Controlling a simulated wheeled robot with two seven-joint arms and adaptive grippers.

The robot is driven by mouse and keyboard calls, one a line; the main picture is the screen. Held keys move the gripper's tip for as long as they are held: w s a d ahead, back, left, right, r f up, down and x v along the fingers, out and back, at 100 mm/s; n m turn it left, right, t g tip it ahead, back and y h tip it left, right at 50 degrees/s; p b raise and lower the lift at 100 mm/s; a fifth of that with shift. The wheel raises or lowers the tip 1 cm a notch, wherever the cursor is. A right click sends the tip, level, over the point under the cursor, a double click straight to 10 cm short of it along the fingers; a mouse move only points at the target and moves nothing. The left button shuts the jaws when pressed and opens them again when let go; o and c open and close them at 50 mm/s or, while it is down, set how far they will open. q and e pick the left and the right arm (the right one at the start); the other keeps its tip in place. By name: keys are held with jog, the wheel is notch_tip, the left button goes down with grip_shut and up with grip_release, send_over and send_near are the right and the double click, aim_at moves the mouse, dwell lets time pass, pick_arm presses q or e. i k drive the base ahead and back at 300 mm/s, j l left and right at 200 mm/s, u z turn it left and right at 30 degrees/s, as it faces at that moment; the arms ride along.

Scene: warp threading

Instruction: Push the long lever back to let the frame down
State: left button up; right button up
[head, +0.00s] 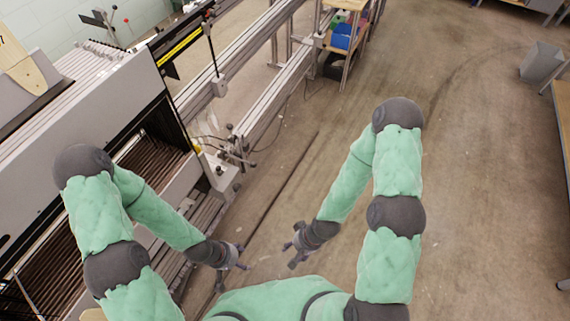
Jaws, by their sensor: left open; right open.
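The warping machine's frame (95,95) fills the left side of the head view, with a dark opening of slats below its grey top panel. A thin dark lever-like rod (211,48) with a pale block at its lower end stands at the machine's right end. I cannot tell whether it is the long lever. My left gripper (240,257) is open and empty, low in front of the machine and apart from it. My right gripper (289,246) is open and empty over the floor, right of the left gripper. Neither touches anything.
Long metal rails (270,92) run from the machine toward the back. A shelf cart with blue bins (344,38) stands at the top middle. A grey bin (541,62) and a table edge are at the far right. The brown floor (470,160) is clear on the right.

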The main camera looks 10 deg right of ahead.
aim_at(254, 164)
jog(key=u, duration=0.25)
jog(key=i+l+u, duration=0.2)
jog(key=u, duration=0.25)
jog(key=i+l+u, duration=0.15)
jog(key=l+u, duration=0.75)
jog(key=i+l+u, duration=0.1)
jog(key=l, duration=1.85)
jog(key=i+u, duration=0.05)
jog(key=i, duration=0.05)
